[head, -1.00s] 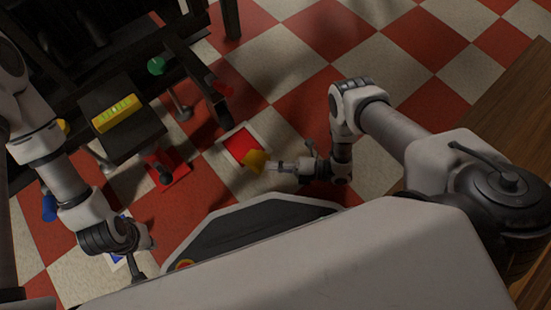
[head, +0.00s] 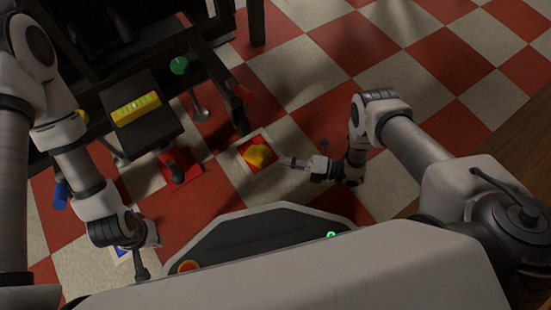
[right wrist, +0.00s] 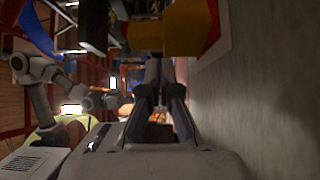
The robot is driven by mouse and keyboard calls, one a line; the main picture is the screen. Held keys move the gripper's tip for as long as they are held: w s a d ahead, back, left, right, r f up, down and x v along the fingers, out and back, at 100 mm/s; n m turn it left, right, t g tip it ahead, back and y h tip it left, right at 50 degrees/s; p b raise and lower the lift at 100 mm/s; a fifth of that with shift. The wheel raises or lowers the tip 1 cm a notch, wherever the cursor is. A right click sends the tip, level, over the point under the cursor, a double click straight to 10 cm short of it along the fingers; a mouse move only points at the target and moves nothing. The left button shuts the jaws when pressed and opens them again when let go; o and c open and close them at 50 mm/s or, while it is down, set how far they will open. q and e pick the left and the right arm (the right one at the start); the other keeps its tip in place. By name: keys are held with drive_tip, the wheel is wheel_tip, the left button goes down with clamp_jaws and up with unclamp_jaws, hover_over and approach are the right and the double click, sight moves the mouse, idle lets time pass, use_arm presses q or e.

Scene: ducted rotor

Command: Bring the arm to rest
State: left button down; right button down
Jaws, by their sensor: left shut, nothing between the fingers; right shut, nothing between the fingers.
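My right gripper (head: 287,161) is shut and empty, low over the checkered floor in the head view. Its fingers point left toward a yellow piece (head: 258,154), with a small gap between. The yellow piece lies on a red pad with a white border (head: 269,136). In the right wrist view the shut fingers (right wrist: 160,78) show at the middle, with the yellow piece (right wrist: 190,25) above them. My left gripper (head: 141,268) hangs at the lower left of the head view, shut and empty, partly hidden by my own body.
A dark block with a yellow bar (head: 136,108), a green-topped post (head: 179,65) and a red base with a black part (head: 178,165) stand left of the pad. A blue object (head: 61,195) is further left. Checkered floor is clear toward the upper right.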

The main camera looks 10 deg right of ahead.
drive_tip(key=v, duration=0.8)
